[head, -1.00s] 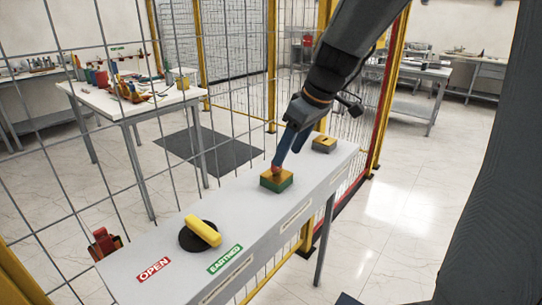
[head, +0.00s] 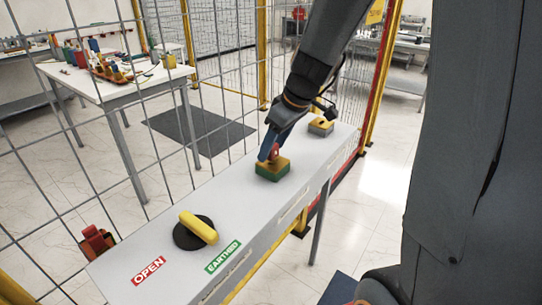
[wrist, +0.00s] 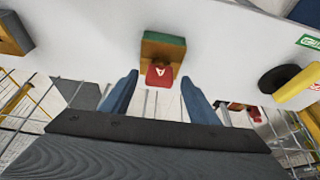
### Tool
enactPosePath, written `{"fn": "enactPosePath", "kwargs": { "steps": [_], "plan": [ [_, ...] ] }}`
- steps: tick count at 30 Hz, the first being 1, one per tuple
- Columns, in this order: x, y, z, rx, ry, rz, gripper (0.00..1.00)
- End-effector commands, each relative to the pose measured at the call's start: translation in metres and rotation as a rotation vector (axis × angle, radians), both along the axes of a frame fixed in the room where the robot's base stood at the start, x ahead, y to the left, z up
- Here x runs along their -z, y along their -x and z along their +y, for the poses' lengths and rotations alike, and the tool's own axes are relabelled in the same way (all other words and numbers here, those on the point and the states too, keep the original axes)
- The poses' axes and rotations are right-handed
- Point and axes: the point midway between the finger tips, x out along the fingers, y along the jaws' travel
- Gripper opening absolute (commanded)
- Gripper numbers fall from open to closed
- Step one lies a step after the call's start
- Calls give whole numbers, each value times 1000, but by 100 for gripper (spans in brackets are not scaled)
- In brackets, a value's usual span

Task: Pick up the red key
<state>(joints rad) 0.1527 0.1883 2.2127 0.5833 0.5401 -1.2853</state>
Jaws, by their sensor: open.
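The red key (head: 274,152) stands up from a green and yellow block (head: 273,170) on the grey panel top. In the wrist view the red key (wrist: 160,76) has a white mark and sits between my two blue fingers, in front of the block (wrist: 163,47). My gripper (head: 267,150) is open, with a finger on each side of the key and a visible gap to each side. In the head view one finger partly hides the key.
The grey panel (head: 140,245) also carries a yellow handle (head: 199,227) on a black disc, OPEN and EARTHED labels, and a second yellow-topped block (head: 320,127) farther back. A wire fence (head: 60,190) runs along its left side. A red object (head: 97,241) hangs at the fence.

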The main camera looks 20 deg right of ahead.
Motion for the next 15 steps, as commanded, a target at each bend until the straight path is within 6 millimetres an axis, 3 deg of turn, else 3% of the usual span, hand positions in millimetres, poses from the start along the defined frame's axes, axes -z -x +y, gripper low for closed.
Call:
{"fn": "enactPosePath", "kwargs": {
  "steps": [10, 11, 15],
  "plan": [
    [7, -3, 2, -1, 1, -1, 55],
    [7, -3, 2, -1, 1, -1, 53],
    [7, -3, 2, -1, 1, -1, 29]
  ]
}}
